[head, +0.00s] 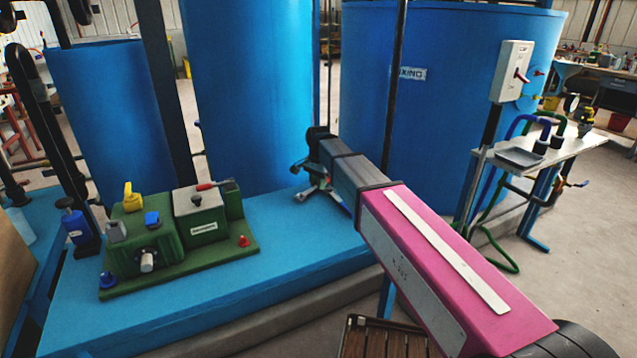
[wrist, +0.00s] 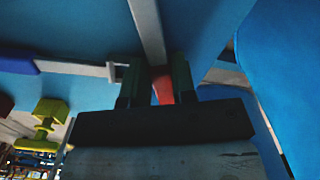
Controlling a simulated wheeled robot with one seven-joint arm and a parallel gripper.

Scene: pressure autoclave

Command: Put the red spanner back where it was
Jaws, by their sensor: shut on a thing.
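My gripper (head: 314,182) is at the end of my pink and grey arm, above the blue platform near the tall blue tanks. In the wrist view my gripper (wrist: 158,76) has its two dark green fingers closed around a red piece, which I take to be the red spanner (wrist: 163,90). Only a short red part shows between the fingers; the rest is hidden or too dark to tell. In the head view the spanner cannot be made out clearly at the gripper.
A green machine (head: 170,235) with a red-handled lever (head: 212,185) stands on the blue platform (head: 290,260), left of my gripper. Large blue tanks (head: 250,90) stand close behind. A white side table (head: 545,155) with hoses is at the right. The platform's front right is bare.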

